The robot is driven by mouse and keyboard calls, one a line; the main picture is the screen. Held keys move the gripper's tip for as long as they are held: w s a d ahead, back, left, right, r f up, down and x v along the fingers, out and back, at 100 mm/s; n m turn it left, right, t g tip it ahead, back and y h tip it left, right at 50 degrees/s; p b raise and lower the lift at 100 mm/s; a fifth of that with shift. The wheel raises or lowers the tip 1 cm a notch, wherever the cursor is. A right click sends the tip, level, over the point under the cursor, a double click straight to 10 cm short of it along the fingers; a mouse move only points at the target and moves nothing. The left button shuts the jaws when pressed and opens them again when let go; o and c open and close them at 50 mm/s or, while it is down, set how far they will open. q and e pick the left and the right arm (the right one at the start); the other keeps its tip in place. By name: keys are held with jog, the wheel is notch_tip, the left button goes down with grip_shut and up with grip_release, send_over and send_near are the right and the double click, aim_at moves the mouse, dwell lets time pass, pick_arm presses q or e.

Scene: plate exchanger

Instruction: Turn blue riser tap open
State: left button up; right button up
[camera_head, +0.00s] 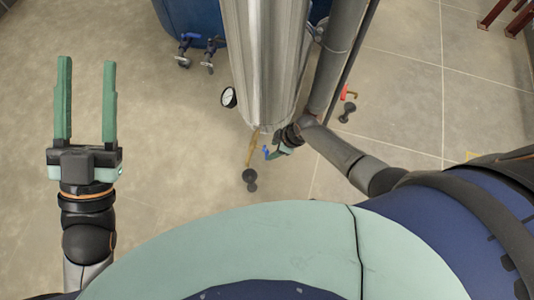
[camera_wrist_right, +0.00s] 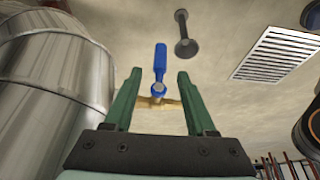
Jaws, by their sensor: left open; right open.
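The blue riser tap (camera_head: 268,152) is a small blue lever on a brass pipe (camera_head: 251,148), at the lower end of the large silvery column in the head view. In the right wrist view the blue lever (camera_wrist_right: 160,62) points up the picture from a brass body (camera_wrist_right: 155,102). My right gripper (camera_wrist_right: 160,74) is open, with its green fingers on either side of the lever and visible gaps to both. In the head view it is partly hidden beside the column. My left gripper (camera_head: 87,62) is open and empty over the floor at the left.
The silvery column (camera_head: 265,60) and a grey pipe (camera_head: 338,60) stand close to my right arm. A gauge (camera_head: 229,97) sits left of the column. A red tap (camera_head: 348,93) is to the right. A blue tank (camera_head: 185,15) with blue-handled valves (camera_head: 184,48) stands behind. Floor at left is clear.

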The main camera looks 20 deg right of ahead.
aim_at(267, 153)
jog(key=b+x, duration=0.4)
jog(key=x, duration=0.2)
jog(key=shift+w+a+f, duration=0.1)
jog(key=shift+a+f, duration=0.05)
jog(key=shift+f, duration=0.1)
pick_arm(q)
jog(key=s+m+h, duration=0.2)
jog(key=h, duration=0.1)
jog(key=s+d+m+h, duration=0.1)
jog(key=shift+s+r+h, duration=0.25)
jog(key=shift+h, duration=0.05)
pick_arm(e)
grip_shut()
dwell(0.7)
